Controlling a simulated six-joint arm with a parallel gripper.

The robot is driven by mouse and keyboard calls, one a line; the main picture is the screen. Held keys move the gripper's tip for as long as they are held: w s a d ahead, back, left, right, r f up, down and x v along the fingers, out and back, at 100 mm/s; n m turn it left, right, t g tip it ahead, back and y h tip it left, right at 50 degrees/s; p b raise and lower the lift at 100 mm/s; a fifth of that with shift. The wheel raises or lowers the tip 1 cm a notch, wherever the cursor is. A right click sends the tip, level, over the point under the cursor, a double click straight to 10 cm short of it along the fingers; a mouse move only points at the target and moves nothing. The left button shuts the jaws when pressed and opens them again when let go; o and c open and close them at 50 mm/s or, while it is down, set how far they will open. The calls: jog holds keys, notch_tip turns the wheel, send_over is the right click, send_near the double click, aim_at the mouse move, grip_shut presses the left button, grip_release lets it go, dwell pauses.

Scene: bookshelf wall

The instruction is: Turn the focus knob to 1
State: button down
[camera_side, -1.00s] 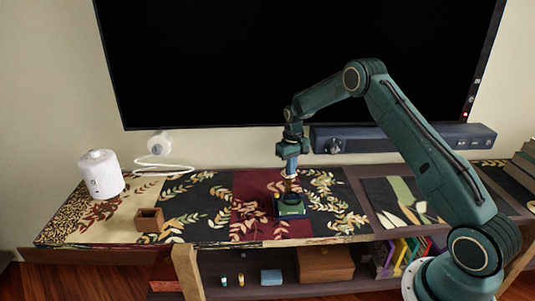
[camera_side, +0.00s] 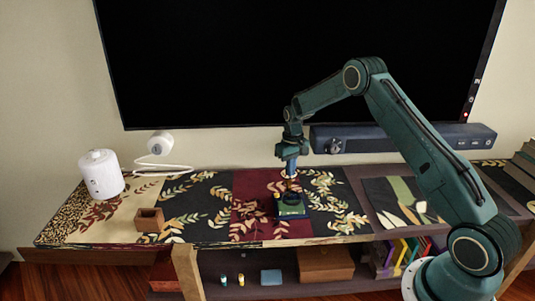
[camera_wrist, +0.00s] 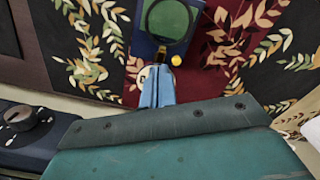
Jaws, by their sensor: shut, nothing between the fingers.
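A small dark blue and green device (camera_side: 290,208) stands on the patterned runner under my gripper. In the wrist view it shows a black-rimmed round lens (camera_wrist: 168,21) over a green and blue base, with a small yellow knob (camera_wrist: 176,60) at its near right corner. This may be the focus knob; no number marks can be read. My gripper (camera_side: 290,175) points down above the device, its light blue fingers (camera_wrist: 157,86) shut and empty. In the wrist view the fingertips appear just below and left of the yellow knob; I cannot tell whether they touch it.
A dark soundbar (camera_side: 400,138) with a round dial (camera_side: 335,146) is behind, below a large black screen (camera_side: 290,60). A white canister (camera_side: 101,174), a white plug-like device (camera_side: 160,143) and a small wooden box (camera_side: 149,219) stand to the left. The runner between box and device is clear.

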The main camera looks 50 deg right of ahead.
jog(key=shift+r, duration=0.1)
jog(key=shift+r, duration=2.95)
jog(key=shift+s, duration=0.1)
jog(key=shift+s+d+r, duration=0.1)
jog(key=shift+d+r, duration=0.15)
jog(key=shift+d, duration=0.35)
jog(key=shift+d+r, duration=0.2)
jog(key=shift+d, duration=0.35)
jog(key=shift+f, duration=0.2)
jog(key=shift+f, duration=3.3)
jog(key=shift+w+a, duration=0.1)
jog(key=shift+w, duration=0.15)
